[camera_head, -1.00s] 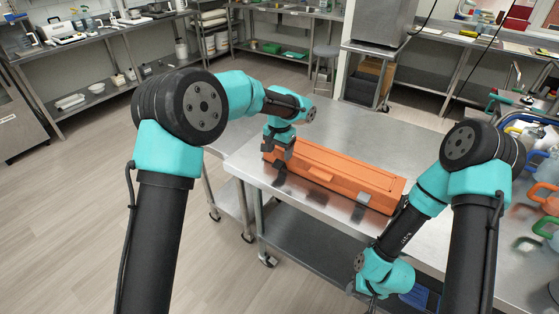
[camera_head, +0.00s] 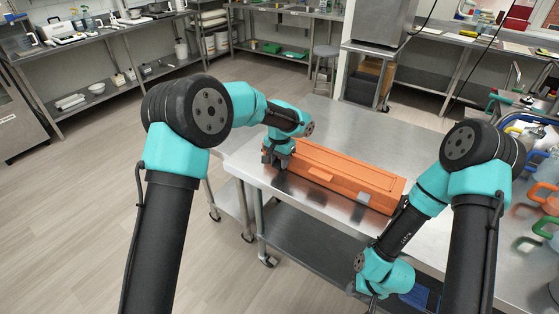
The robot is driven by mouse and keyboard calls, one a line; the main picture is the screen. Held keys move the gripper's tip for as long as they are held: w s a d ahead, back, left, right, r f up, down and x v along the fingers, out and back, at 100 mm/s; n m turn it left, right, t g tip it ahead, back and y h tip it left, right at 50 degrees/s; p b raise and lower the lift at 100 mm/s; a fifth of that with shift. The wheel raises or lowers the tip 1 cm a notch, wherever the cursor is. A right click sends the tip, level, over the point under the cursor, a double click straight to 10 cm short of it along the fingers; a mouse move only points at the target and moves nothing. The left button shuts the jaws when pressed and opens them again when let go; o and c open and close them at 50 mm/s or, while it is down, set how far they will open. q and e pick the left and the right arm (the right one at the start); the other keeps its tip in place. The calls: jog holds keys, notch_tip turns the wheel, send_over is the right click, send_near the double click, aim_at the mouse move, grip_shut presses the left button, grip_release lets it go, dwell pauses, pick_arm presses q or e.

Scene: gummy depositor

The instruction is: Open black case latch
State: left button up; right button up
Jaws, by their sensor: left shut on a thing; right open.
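A long orange case (camera_head: 345,176) lies shut on the steel table. It is orange, not black. A grey latch (camera_head: 363,199) shows on its front near the right end. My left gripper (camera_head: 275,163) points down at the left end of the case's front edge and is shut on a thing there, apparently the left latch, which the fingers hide. My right gripper (camera_head: 372,299) is low at the bottom of the view, in front of the table and away from the case. It is open, though its fingers are barely visible.
The steel table (camera_head: 400,140) is bare behind the case. Bottles and jugs with coloured handles, including a green one (camera_head: 545,227), crowd the right side. A lower shelf (camera_head: 315,227) runs beneath the table. A stool (camera_head: 325,65) stands behind.

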pick_arm(q)
jog(key=c, duration=0.3)
jog(key=shift+a, duration=0.1)
jog(key=shift+s+a+f+t+h, duration=0.2)
jog(key=shift+s+f+t+h, duration=0.15)
jog(key=shift+t, duration=0.4)
jog(key=shift+s+a+f+t+h, duration=0.1)
jog(key=shift+s+a+t+h, duration=0.1)
jog(key=shift+t+h, duration=0.4)
jog(key=shift+s+f+t, duration=0.1)
jog(key=shift+s+t, duration=0.05)
jog(key=shift+t, duration=0.3)
jog(key=o, duration=0.9)
